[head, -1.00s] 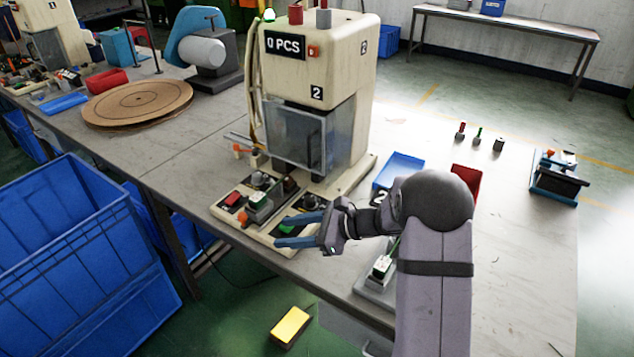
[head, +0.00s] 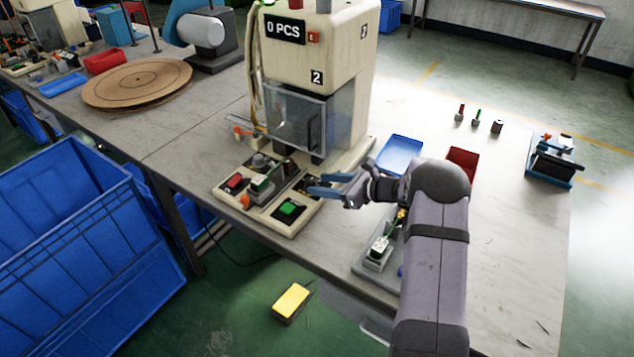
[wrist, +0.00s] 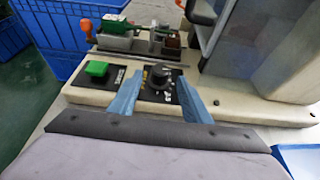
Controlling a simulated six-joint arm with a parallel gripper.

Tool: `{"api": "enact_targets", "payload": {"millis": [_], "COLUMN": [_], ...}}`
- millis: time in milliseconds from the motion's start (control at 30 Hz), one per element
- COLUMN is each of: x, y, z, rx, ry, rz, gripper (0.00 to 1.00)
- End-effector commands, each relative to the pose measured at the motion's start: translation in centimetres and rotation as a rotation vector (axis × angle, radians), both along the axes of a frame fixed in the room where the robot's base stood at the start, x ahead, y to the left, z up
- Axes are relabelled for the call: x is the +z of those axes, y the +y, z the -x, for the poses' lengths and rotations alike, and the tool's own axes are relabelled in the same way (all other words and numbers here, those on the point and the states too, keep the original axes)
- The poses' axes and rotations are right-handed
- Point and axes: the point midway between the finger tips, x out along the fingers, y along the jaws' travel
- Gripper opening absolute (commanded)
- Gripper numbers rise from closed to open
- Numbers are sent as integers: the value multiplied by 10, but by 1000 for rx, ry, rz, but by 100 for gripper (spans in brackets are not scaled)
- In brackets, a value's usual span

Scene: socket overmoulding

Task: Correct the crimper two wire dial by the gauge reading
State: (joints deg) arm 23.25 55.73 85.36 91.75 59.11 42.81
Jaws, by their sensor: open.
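The cream crimper (head: 315,50) marked 2 stands on the bench, with a sign reading 0 PCS. Its control base holds a green button (head: 288,208), also in the wrist view (wrist: 96,69), and a red button (head: 235,181). In the wrist view a dark round dial (wrist: 158,76) sits on a black plate with pale markings too blurred to read. My gripper (head: 315,184) is open above the base's right part. Its blue fingers (wrist: 157,98) show on either side of the dial, apart from each other; I cannot tell whether they touch it. No gauge reading is legible.
A blue tray (head: 401,153) and a red tray (head: 462,162) lie right of the crimper. A small fixture with a white part (head: 379,248) is near the front edge. A clear guard (head: 296,118) hangs close behind the controls. Blue crates (head: 75,215) stand at left.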

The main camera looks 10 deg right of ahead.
Motion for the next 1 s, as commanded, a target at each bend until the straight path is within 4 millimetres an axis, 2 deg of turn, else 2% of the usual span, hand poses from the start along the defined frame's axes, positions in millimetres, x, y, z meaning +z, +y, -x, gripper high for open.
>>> {"api": "enact_targets", "payload": {"millis": [233,567,600,767,1000], "x": [-8,-10,-10,-10,-10], "y": [16,18,18,18,18], "z": [-15,-18,-18,-17,-17], "rx": [2,0,0,0,-8], "ry": [1,0,0,0,0], "rz": [-1,0,0,0,0], "gripper": [44,44,42,3,3]}}
